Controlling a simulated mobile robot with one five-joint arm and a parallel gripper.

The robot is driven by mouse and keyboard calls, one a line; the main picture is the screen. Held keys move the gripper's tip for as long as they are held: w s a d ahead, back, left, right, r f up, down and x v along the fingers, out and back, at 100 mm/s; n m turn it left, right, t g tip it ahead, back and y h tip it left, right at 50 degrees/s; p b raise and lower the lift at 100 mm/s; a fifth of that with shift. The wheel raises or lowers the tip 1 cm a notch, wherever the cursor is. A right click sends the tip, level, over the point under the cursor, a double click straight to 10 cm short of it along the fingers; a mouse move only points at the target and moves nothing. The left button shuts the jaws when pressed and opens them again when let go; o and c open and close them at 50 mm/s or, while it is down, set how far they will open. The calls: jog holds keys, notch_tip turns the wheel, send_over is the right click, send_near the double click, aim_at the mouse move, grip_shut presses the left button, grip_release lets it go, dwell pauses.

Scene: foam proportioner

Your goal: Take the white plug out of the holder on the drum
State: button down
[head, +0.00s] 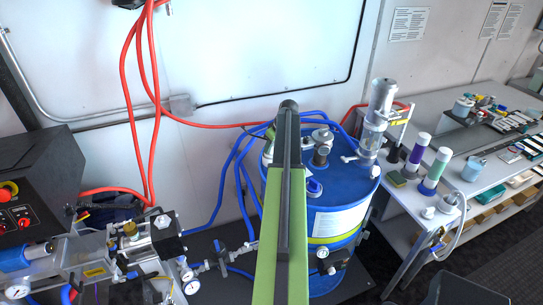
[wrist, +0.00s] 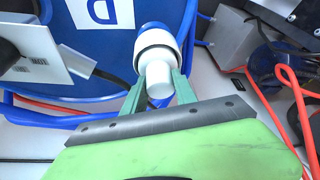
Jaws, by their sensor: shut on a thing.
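In the wrist view the white plug (wrist: 158,83) is a short pale cylinder between the green fingers of my gripper (wrist: 159,78). My gripper is shut on it. Beyond the plug is a round holder (wrist: 155,44) with white, black and blue bands, at the edge of the blue drum (wrist: 85,72). The plug's far end meets the holder's white ring in this view; I cannot tell how deep it sits. In the head view the drum (head: 335,222) stands in the middle. My arm crosses in front of it and hides the gripper and plug there.
Blue hoses (head: 238,170) and fittings surround the drum. A pump with gauges (head: 150,238) is at left. A bench (head: 455,185) with bottles is at right. Red hoses (wrist: 291,100) hang right in the wrist view.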

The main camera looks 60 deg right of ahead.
dwell(0.4)
notch_tip(320, 180, up, 8)
jog(key=p, duration=0.8)
jog(key=s+a, duration=0.2)
jog(key=s, duration=0.7)
jog(key=s+a+f+b, duration=0.1)
jog(key=s, duration=0.8)
jog(key=shift+a, duration=0.4)
